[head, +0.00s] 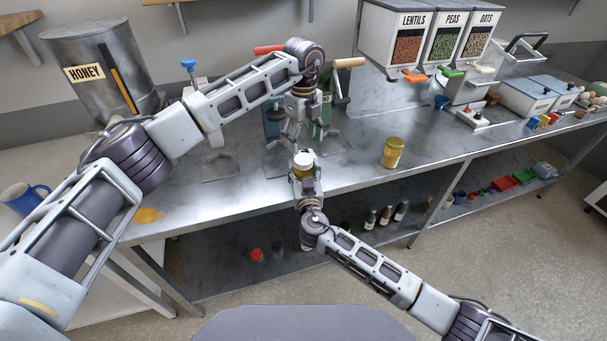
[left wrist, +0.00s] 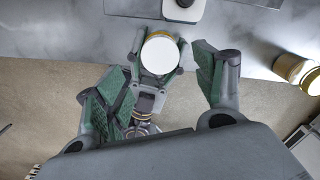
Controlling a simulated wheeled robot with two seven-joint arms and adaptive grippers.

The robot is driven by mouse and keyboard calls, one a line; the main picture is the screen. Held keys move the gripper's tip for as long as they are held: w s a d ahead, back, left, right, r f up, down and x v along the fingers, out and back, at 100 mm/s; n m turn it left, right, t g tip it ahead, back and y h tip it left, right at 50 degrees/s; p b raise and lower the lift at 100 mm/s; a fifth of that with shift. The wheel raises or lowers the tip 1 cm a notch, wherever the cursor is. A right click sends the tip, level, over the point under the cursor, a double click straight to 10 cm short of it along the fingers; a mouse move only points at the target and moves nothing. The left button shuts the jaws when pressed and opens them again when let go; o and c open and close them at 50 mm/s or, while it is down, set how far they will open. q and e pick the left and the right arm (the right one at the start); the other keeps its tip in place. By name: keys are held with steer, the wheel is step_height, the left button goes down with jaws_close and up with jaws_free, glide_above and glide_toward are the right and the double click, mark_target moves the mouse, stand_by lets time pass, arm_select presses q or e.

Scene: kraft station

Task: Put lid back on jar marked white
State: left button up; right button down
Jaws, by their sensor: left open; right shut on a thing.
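A small jar with a round white top and a gold rim (head: 303,159) is upright in my right gripper (head: 304,176), which is shut on it at the table's front edge. The left wrist view shows the white disc of its top (left wrist: 160,54) from above. I cannot tell whether that disc is a lid or the jar's contents. My left gripper (head: 296,141) is open and empty, pointing down just above the jar. In the left wrist view its green-padded fingers (left wrist: 160,65) spread either side of the disc. A yellow jar with a gold top (head: 393,153) stands on the table to the right.
A honey tank (head: 100,75) stands at the left, above a yellow spill (head: 148,215). Press-like stations (head: 272,125) stand behind the grippers. Dispensers for lentils, peas and oats (head: 425,40) are at the back right. Bottles (head: 385,215) stand on the lower shelf. Bare tabletop lies around the yellow jar.

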mark_target(303, 159)
arm_select(q)
steer(key=shift+f, duration=3.35)
steer(key=c, duration=1)
steer(key=shift+c, duration=0.2)
steer(key=shift+m, duration=0.4)
